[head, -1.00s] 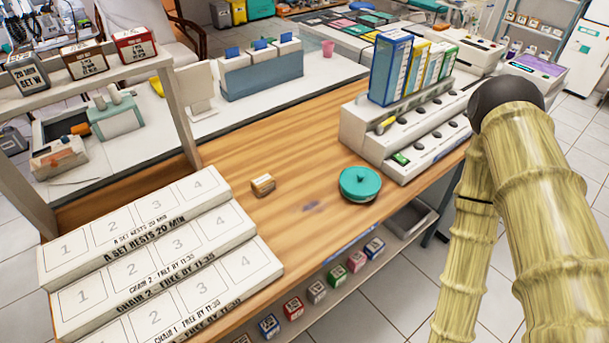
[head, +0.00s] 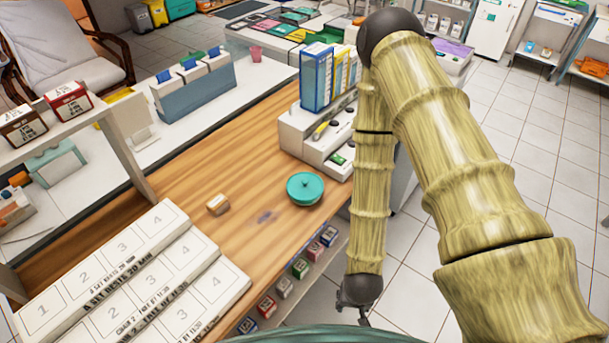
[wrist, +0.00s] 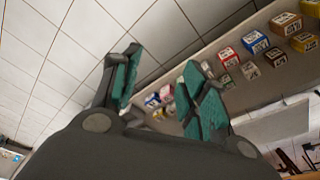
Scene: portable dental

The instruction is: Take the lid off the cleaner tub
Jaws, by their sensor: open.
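The cleaner tub, with its teal lid (head: 305,186) seated on top, stands on the wooden table near its right edge in the head view. The lid has a small knob at its middle, and little of the tub below shows. My gripper (wrist: 162,92) is open and empty in the wrist view, with teal pads on both fingers. In the head view my gripper (head: 362,308) hangs low beside the table, in front of and below the tub, apart from it. The tub is not in the wrist view.
A white stepped rack (head: 300,135) with upright boxes stands behind the tub. A small wooden block (head: 218,204) lies to its left. Numbered white steps (head: 170,262) fill the front left. Small boxes (head: 300,268) line a shelf below the table edge, near my gripper.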

